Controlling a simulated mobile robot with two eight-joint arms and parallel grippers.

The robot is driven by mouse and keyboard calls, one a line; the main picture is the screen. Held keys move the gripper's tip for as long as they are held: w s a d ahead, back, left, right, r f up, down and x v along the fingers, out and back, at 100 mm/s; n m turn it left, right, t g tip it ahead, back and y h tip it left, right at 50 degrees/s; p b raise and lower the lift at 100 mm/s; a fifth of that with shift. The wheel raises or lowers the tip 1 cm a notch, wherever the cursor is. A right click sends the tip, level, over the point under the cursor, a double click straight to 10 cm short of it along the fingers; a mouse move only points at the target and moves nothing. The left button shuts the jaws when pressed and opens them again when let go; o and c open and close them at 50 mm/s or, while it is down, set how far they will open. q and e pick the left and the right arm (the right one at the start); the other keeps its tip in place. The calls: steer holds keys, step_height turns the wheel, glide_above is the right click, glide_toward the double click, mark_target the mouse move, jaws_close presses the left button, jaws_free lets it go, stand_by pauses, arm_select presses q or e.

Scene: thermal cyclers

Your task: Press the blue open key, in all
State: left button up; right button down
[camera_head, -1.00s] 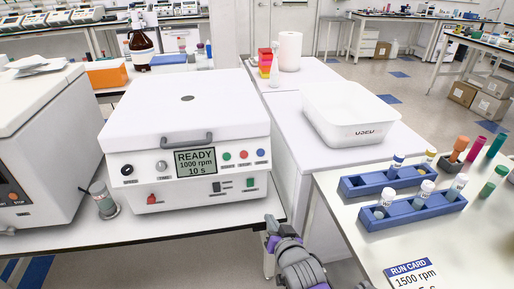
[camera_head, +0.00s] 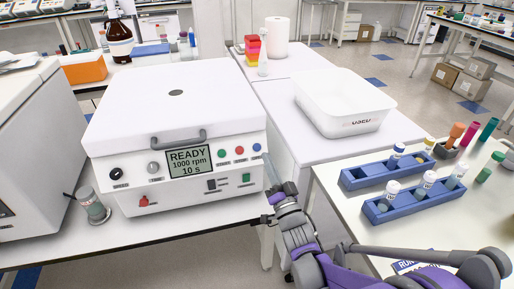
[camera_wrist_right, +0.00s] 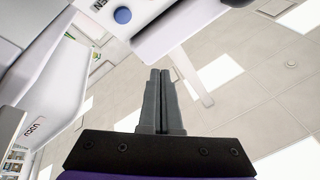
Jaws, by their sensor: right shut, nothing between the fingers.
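The centrifuge (camera_head: 110,180) is a white box with a closed lid, and its screen (camera_head: 188,161) reads READY, 1000 rpm, 10 s. The round blue key (camera_head: 256,147) is at the right end of the row of green and red keys on its front. It also shows in the right wrist view (camera_wrist_right: 122,15), beside a label ending in "EN". My right gripper (camera_head: 266,157) is shut and empty, just in front of the panel and slightly below and right of the blue key. In the wrist view its fingertips (camera_wrist_right: 159,72) point upward, apart from the key. My left gripper is not in view.
A white tub (camera_head: 340,112) stands on the bench behind to the right. Blue racks (camera_head: 420,204) with capped tubes stand on the right table. A run card (camera_head: 408,267) is mostly covered by my right arm. A capped container (camera_head: 92,207) stands left of the centrifuge.

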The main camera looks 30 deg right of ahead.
mark_target(257, 147)
steer(key=w+d+f+b, duration=0.1)
steer(key=w+f+b, duration=0.2)
steer(key=w, duration=0.4)
steer(key=shift+w+d+f, duration=0.35)
steer(key=shift+d, duration=0.05)
stand_by(1.8)
steer(key=shift+w+d+f, duration=0.1)
steer(key=shift+w+f, duration=0.05)
steer(key=shift+w, duration=0.25)
steer(key=shift+w+f, duration=0.2)
steer(key=shift+w, duration=0.1)
stand_by(0.6)
steer(key=shift+s+r, duration=0.35)
steer(key=shift+s, duration=0.35)
